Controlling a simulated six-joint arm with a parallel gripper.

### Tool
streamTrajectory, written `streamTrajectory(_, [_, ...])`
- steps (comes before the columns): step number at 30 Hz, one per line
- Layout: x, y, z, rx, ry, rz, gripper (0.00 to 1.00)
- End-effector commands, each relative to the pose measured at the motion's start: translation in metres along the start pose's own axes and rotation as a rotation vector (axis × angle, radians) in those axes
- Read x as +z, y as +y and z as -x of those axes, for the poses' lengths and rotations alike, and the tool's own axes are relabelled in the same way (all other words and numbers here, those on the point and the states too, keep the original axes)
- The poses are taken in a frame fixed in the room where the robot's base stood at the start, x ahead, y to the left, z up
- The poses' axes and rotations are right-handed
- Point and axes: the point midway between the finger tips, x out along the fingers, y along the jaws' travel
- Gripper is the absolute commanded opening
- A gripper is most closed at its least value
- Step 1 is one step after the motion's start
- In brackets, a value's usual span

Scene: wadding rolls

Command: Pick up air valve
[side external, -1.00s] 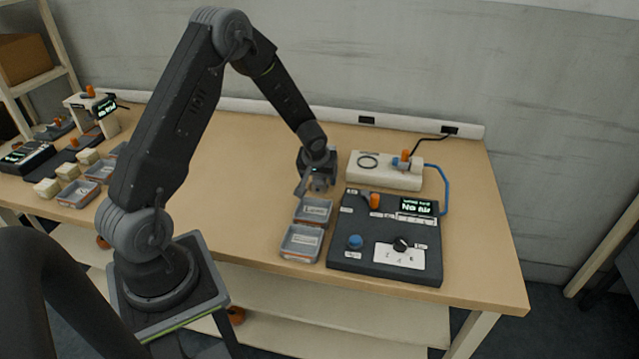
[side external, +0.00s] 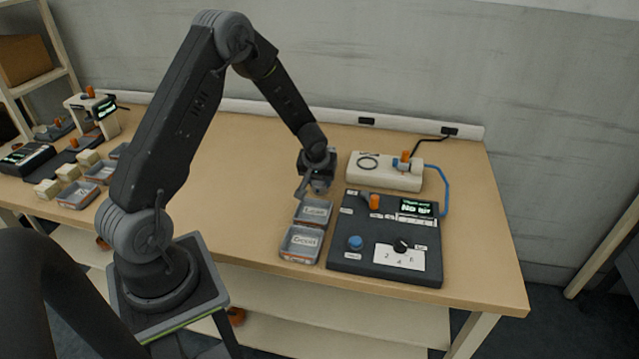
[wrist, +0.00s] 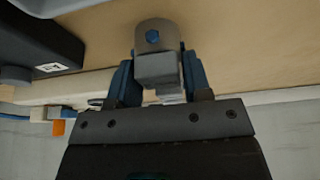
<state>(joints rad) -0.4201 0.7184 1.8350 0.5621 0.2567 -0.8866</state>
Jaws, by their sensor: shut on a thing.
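My gripper (wrist: 153,85) shows in the wrist view with its blue fingers shut on a grey piece (wrist: 155,68). This piece has a rounded end with a blue hexagonal spot; I cannot tell for certain that it is the air valve. In the side external view my gripper (side external: 318,186) is just behind the small bins, left of the black panel, and the held piece is hard to make out. An orange-topped fitting with blue parts (side external: 404,161) sits on the white block. It also shows in the wrist view (wrist: 58,124).
Two labelled grey bins (side external: 301,244) stand left of the black panel (side external: 352,268), which has a blue button, a dark knob and an orange part. The white block (side external: 368,174) lies behind, with a blue hose on its right. The table's middle is clear.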

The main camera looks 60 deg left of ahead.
Motion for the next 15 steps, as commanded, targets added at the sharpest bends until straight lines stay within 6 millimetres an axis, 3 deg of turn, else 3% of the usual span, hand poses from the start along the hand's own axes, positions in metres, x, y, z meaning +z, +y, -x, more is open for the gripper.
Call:
streamTrajectory(8, [-0.004,0.0,0.008,0.0,0.003,0.001,0.17])
streamTrajectory(15, [-0.018,-0.001,0.043,0.001,0.006,0.003,0.17])
